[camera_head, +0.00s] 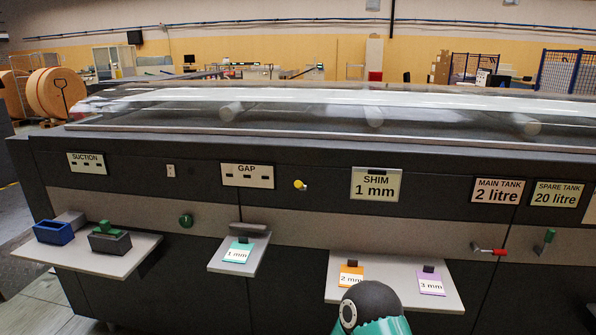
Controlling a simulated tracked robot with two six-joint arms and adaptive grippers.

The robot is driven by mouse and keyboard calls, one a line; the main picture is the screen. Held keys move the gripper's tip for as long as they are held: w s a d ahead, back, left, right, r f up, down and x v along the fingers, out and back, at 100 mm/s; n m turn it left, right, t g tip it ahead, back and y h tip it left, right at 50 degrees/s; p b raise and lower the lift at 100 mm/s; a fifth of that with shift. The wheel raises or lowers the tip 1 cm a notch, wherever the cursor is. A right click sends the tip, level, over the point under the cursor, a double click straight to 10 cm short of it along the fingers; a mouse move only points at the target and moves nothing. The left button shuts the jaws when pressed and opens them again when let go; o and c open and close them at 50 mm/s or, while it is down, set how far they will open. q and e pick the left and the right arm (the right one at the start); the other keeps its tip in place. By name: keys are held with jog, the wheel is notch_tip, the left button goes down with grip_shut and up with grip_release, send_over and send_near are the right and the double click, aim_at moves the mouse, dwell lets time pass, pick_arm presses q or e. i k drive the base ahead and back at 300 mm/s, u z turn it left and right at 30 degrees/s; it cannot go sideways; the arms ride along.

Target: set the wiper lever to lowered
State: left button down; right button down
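No label reading "wiper" shows, and I cannot tell whether any control in view is the wiper lever. On the dark machine front are a green round knob (186,220), a small yellow knob (300,185), a red-handled lever (489,250) lying sideways below the MAIN TANK label (497,190), and a green-handled lever (545,241) pointing up below the SPARE TANK label (557,193). A partly cut-off plate (590,210) is at the right edge. Neither gripper shows; a black and teal part of my arm rises at the bottom middle.
A middle shelf (232,266) holds a 1 mm tag (238,252). A right shelf (400,298) holds 2 mm (350,276) and 3 mm (430,284) tags. These shelves jut out.

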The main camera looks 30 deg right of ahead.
aim_at(298, 184)
jog(key=z, duration=0.3)
jog(key=i, duration=0.7)
jog(key=z, duration=0.6)
